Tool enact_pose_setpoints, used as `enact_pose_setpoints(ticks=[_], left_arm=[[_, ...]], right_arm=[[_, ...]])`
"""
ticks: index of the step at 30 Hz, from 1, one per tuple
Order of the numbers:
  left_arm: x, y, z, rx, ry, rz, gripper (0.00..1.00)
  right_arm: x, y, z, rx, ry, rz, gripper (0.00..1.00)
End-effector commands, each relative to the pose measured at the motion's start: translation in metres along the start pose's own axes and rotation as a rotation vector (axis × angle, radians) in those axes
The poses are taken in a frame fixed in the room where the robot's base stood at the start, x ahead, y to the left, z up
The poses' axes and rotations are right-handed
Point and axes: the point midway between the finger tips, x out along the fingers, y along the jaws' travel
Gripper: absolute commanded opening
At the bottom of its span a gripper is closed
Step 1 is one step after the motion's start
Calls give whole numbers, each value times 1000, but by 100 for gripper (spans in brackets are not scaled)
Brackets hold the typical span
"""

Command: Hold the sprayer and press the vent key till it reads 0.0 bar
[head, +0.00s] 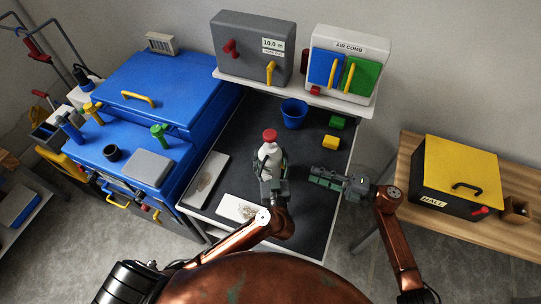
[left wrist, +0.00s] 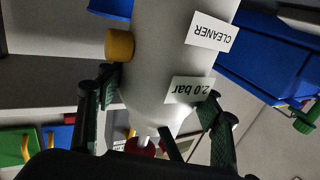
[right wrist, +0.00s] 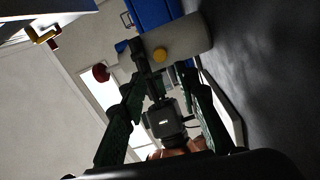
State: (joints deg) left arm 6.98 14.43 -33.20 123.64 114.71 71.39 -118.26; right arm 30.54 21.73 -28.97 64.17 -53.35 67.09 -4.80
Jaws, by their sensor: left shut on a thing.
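The sprayer is a white bottle (head: 268,152) with a red top (head: 270,135), standing out above the dark table. My left gripper (head: 271,172) is shut around it. In the left wrist view the bottle (left wrist: 165,50) sits between both fingers and its labels read "CLEANER" and "2.0 bar" (left wrist: 191,90), upside down. A round yellow key (left wrist: 119,45) sticks out of its side; it also shows in the right wrist view (right wrist: 159,55). My right gripper (head: 318,177) is open and empty, right of the sprayer and apart from it, pointing towards it.
A blue cup (head: 293,114), a green block (head: 337,122) and a yellow block (head: 331,142) stand behind on the dark table (head: 315,215). Two white boards (head: 203,183) lie at its left and front. Wall boxes stand on a shelf (head: 290,90) at the back.

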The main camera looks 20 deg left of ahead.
Motion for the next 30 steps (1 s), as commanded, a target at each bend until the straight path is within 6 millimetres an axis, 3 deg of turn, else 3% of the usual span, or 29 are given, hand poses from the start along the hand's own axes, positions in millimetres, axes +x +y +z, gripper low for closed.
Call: enact_pose_setpoints(ticks=[7,20,30], left_arm=[[0,0,0,0,0,0,17],[0,0,0,0,0,0,17],[0,0,0,0,0,0,17]], right_arm=[[0,0,0,0,0,0,29],[0,0,0,0,0,0,0],[0,0,0,0,0,0,0]])
